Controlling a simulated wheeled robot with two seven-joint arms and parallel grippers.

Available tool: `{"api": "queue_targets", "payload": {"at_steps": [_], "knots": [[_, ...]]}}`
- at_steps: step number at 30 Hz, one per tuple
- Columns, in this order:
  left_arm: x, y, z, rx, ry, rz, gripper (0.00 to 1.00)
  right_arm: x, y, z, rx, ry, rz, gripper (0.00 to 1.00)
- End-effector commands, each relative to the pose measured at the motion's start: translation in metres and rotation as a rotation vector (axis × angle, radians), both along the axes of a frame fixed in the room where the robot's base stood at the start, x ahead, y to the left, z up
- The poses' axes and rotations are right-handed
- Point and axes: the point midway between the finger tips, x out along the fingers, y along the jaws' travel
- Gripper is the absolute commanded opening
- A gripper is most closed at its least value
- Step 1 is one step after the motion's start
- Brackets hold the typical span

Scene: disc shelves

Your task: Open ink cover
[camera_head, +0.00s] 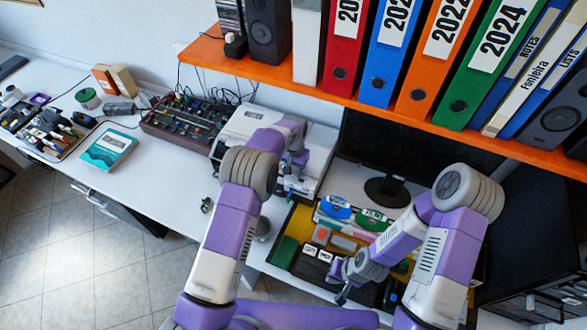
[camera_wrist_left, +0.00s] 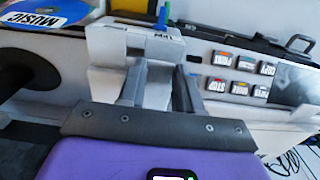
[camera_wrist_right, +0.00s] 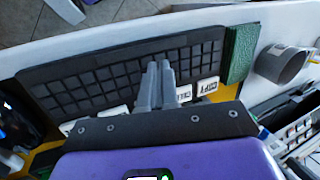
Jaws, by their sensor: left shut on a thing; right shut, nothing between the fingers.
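The white printer (camera_head: 232,122) stands on the desk at the back middle. In the left wrist view its front (camera_wrist_left: 215,75) shows labelled buttons. A pale ink cover (camera_wrist_left: 108,45) with a small dark label, seen upside down, stands out from that front. My left gripper (camera_head: 297,168), also in the left wrist view (camera_wrist_left: 160,75), is shut on the cover's edge; the exact contact is partly hidden by the fingers. My right gripper (camera_head: 342,290) is shut and empty over the yellow-edged tray. In the right wrist view its fingertips (camera_wrist_right: 162,75) are together above a dark grid.
An orange shelf (camera_head: 300,85) with several binders hangs above the desk. A black monitor (camera_head: 400,150) stands right of the printer. A mixer (camera_head: 185,120) is left of it. A teal box (camera_head: 108,148) lies on the desk, with bare white surface around it.

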Motion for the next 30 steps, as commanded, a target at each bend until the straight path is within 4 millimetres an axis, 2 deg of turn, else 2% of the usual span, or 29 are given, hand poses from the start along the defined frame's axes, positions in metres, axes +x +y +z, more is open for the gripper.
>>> {"api": "queue_targets", "payload": {"at_steps": [6, 12, 15, 28, 29, 30], "knots": [[0.002, -0.001, 0.005, -0.001, -0.003, -0.001, 0.0, 0.0, 0.0, 0.0, 0.0, 0.0, 0.0, 0.0], [0.016, -0.005, 0.041, -0.004, -0.012, -0.001, 0.0, 0.0, 0.0, 0.006, 0.0, 0.0, 0.0, 0.0], [0.022, -0.007, 0.052, -0.003, -0.014, -0.001, 0.0, 0.0, 0.0, 0.009, 0.0, 0.0, 0.0, 0.0], [0.026, -0.008, 0.057, -0.004, -0.015, 0.0, 0.0, 0.0, 0.0, 0.01, 0.0, 0.0, 0.0, 0.0], [0.026, -0.008, 0.057, -0.003, -0.014, 0.0, 0.38, 0.0, 0.0, 0.01, 0.0, 0.0, 0.0, 0.0], [0.026, -0.008, 0.057, -0.003, -0.014, 0.0, 0.44, 0.0, 0.0, 0.01, 0.0, 0.0, 0.0, 0.0]]}}
